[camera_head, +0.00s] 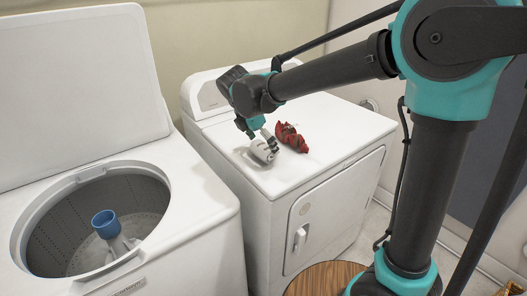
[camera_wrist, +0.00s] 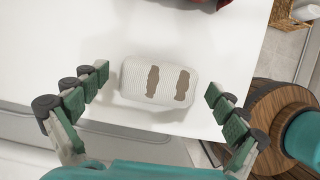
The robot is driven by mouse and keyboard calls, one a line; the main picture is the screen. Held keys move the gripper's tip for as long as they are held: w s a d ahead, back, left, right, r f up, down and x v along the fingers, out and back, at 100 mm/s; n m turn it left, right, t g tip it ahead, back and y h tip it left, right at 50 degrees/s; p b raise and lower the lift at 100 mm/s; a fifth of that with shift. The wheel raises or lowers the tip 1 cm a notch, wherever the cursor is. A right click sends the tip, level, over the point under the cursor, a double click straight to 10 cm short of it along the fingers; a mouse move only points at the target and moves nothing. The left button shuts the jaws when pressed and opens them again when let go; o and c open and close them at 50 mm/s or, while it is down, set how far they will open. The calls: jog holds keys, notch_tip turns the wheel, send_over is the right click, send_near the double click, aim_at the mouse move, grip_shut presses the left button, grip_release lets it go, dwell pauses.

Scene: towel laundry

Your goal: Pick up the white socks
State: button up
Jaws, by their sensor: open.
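The white socks (camera_wrist: 168,102), a ribbed white bundle with two brown patches, lie on the white dryer top (camera_wrist: 60,30). They also show in the head view (camera_head: 262,153), near the dryer's front left edge beside a red item. My gripper (camera_wrist: 159,83) is open, with its two fingers to the left and right of the socks in the wrist view. Neither finger is clearly touching them. In the head view, my gripper (camera_head: 258,135) is just over the socks and partly hides them.
A red bundle (camera_head: 291,137) lies close to the right of the socks on the dryer (camera_head: 330,115). An open-lidded washer (camera_head: 190,200) with a blue-topped agitator (camera_head: 105,222) stands to the left. A round wooden surface (camera_head: 320,280) is below, in front of the dryer.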

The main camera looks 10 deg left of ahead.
jog(key=shift+w+f, duration=0.1)
jog(key=shift+f, duration=0.2)
jog(key=shift+c, duration=0.3)
jog(key=c, duration=1.2)
